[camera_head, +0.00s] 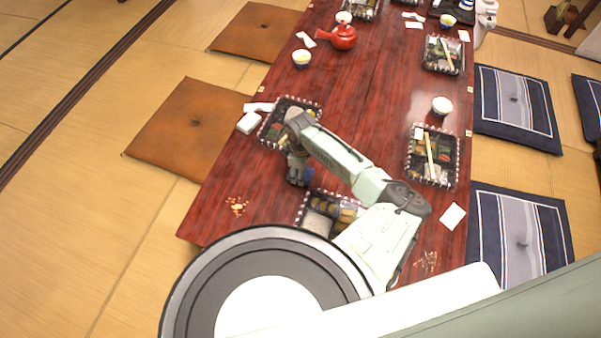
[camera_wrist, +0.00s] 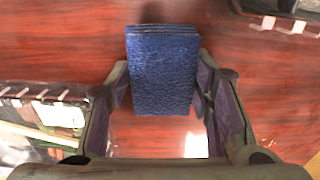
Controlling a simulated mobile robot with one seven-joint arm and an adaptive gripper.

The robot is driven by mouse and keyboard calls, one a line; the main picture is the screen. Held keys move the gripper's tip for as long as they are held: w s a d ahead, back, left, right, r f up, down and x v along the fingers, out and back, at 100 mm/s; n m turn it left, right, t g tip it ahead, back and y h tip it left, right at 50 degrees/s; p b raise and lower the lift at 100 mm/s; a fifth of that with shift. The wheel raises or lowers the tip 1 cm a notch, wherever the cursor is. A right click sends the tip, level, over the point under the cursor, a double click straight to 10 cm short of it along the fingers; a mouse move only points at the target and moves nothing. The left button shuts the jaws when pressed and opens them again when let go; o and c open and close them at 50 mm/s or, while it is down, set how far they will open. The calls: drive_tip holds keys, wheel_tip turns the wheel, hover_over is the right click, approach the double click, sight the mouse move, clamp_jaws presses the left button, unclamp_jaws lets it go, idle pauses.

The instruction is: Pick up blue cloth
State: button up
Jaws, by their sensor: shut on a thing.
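The blue cloth (camera_wrist: 162,75) is a folded, textured dark blue pad. In the wrist view it sits between the two fingers of my gripper (camera_wrist: 162,95), which are shut on its sides. In the head view my gripper (camera_head: 299,178) is over the left side of the red wooden table (camera_head: 225,190), with a dark blue patch of the cloth at its end. I cannot tell whether the cloth touches the table.
Bento trays stand close by: one (camera_head: 276,140) behind my gripper and one (camera_head: 303,212) in front, partly hidden by my arm. Crumbs (camera_head: 236,206) lie on the near left tabletop. A red teapot (camera_head: 343,37) and a white cup (camera_head: 301,59) stand farther back. Brown cushions (camera_head: 165,135) lie left.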

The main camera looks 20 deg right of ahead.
wheel_tip(320, 180, up, 2)
drive_tip(key=shift+r, duration=0.25)
drive_tip(key=s+a, duration=0.3)
drive_tip(key=a, duration=0.1)
drive_tip(key=s+a+r+b, duration=0.1)
drive_tip(key=s+a, duration=0.2)
drive_tip(key=a, duration=0.1)
drive_tip(key=s+a, duration=0.3)
drive_tip(key=a, duration=0.2)
drive_tip(key=shift+s+r, duration=0.1)
drive_tip(key=shift+r, duration=0.1)
drive_tip(key=o, duration=0.5)
drive_tip(key=c, duration=0.5)
drive_tip(key=shift+a, duration=0.1)
